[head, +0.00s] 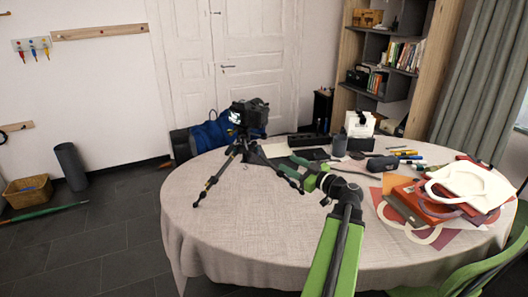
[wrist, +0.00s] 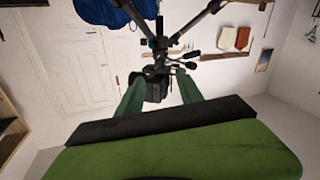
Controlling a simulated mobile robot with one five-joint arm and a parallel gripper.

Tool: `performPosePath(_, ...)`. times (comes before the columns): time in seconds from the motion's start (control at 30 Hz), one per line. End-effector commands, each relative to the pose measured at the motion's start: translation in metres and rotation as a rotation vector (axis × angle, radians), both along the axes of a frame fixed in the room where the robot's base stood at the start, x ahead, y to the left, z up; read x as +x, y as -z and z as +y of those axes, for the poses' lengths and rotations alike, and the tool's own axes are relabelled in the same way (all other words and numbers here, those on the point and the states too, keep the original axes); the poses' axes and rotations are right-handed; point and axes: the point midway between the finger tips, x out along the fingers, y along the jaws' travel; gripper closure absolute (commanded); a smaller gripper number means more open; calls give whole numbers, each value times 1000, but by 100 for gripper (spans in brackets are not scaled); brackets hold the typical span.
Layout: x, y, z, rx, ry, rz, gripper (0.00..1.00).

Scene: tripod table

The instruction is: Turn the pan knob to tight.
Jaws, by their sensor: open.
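A small black tripod (head: 242,160) stands on the round table with a black camera (head: 254,112) on top. The pan knob is too small to tell apart at the dark tripod head (head: 240,137). My gripper (head: 298,170) is open and empty, to the right of the tripod and apart from it. In the wrist view the picture is upside down. There the camera (wrist: 157,88) and tripod head (wrist: 160,58) show between and beyond my two green fingers (wrist: 161,74). A dark handle or knob (wrist: 190,64) sticks out to the right of the head.
The table (head: 240,235) has a pale cloth, clear at the front left. Pens (head: 405,153), a dark cup (head: 339,145) and flat black items lie behind my gripper. Red folders and a white bag (head: 470,180) lie at the right. A green chair (head: 470,270) stands front right.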

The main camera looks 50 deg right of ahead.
Motion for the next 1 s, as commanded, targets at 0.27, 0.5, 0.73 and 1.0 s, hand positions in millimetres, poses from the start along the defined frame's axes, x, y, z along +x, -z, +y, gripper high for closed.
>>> performPosePath(0.27,53,0,-3,2,-5,0,57)
performPosePath(0.5,114,0,-7,3,-4,0,57)
performPosePath(0.73,159,0,-9,3,-3,-1,57)
performPosePath(1.0,172,0,-9,3,0,0,57)
